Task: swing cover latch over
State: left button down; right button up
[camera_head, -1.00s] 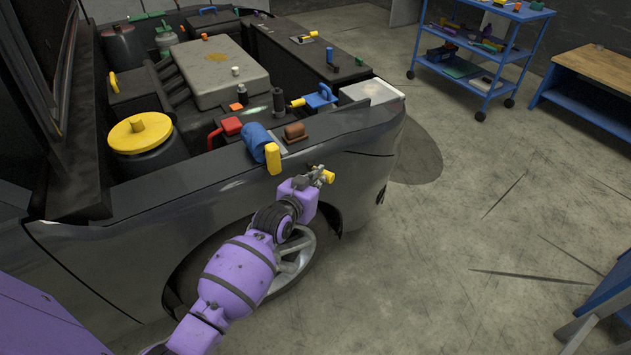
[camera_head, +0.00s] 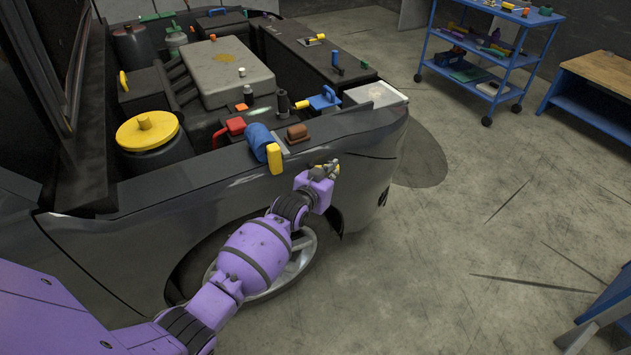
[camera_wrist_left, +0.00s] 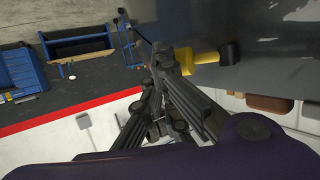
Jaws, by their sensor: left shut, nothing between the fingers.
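My left gripper (camera_head: 333,166) is at the outer side of the dark fender, right of and slightly below a yellow handle (camera_head: 274,158) that hangs over the fender edge beside a blue cylinder (camera_head: 259,137). In the left wrist view the left gripper (camera_wrist_left: 163,58) has its fingers close together, with nothing seen between them. A yellow cylindrical grip with a dark end (camera_wrist_left: 205,58) lies just right of the fingertips; I cannot tell whether they touch. Which part is the cover latch is not clear. My right gripper is out of view.
A brown block (camera_head: 297,133), a red handle (camera_head: 229,130) and a blue-handled part (camera_head: 322,99) sit along the engine bay edge. A yellow-capped tank (camera_head: 146,131) stands at left. The floor right of the car is clear up to a blue cart (camera_head: 480,75).

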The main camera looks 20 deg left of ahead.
pick_arm(q)
jog(key=shift+w+d, duration=0.2)
jog(key=shift+w, duration=1.2)
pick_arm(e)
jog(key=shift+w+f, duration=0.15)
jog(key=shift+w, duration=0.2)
pick_arm(q)
jog(key=shift+w+r, duration=0.1)
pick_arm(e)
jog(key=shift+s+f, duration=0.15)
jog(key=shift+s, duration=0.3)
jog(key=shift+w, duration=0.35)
